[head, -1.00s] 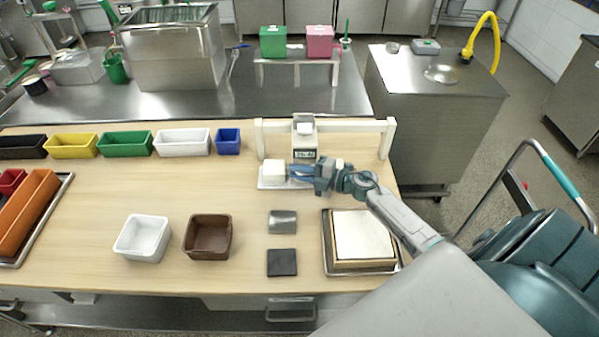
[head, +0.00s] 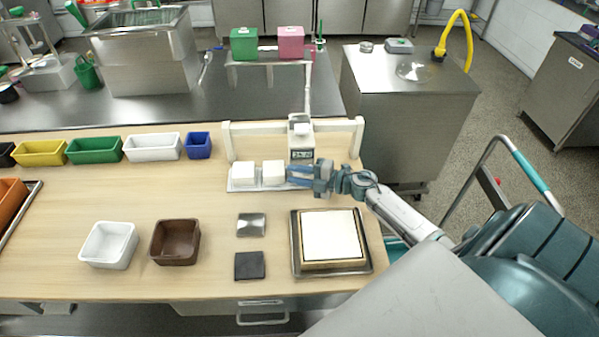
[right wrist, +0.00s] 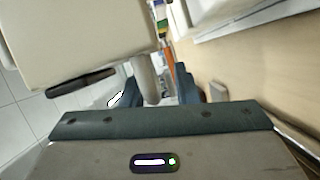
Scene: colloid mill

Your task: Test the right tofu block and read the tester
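Two white tofu blocks stand side by side on a pale tray (head: 230,186): the left block (head: 243,173) and the right block (head: 274,172). The tester (head: 301,141), a whitish body with a small dark display, sits on a white rail frame (head: 338,126), just right of the right block. The digits are too small to read. My right gripper (head: 298,175) is below the display, its blue fingers pointing left close to the right block. In the right wrist view, a grey cylindrical part (right wrist: 149,80) lies between the fingers; their contact is partly hidden. My left gripper is out of view.
A framed white sheet on a tray (head: 330,238) lies at the right front. A brown bin (head: 175,243), a white bin (head: 108,245), a metal piece (head: 251,225) and a dark square (head: 249,266) stand to its left. Coloured bins line the back. The front middle has free room.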

